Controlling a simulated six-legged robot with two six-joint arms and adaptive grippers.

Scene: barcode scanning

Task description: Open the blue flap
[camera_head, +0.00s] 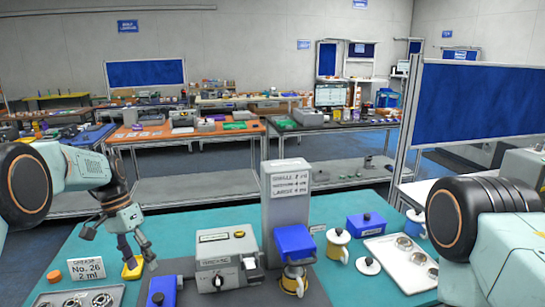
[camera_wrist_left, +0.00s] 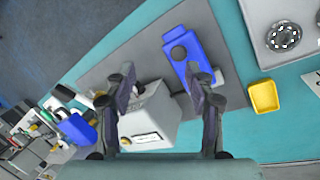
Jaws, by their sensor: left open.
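A blue block-like part with a dark round knob (camera_head: 162,290) lies on the grey mat at the front left; it also shows in the left wrist view (camera_wrist_left: 208,45). I cannot tell which of these is the flap. My left gripper (camera_head: 122,250) is open and empty, pointing down above the left of the table. In the left wrist view its fingers (camera_wrist_left: 166,80) are spread beside the knobbed blue part, apart from it. My right gripper is out of view.
A grey box machine (camera_head: 227,262) with a dial stands right of the knobbed part. A yellow dish (camera_head: 132,268) lies below my left gripper. A sign (camera_head: 87,269) and metal tray stand at left. Mugs, a blue box (camera_head: 367,226) and another tray (camera_head: 402,264) occupy the right.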

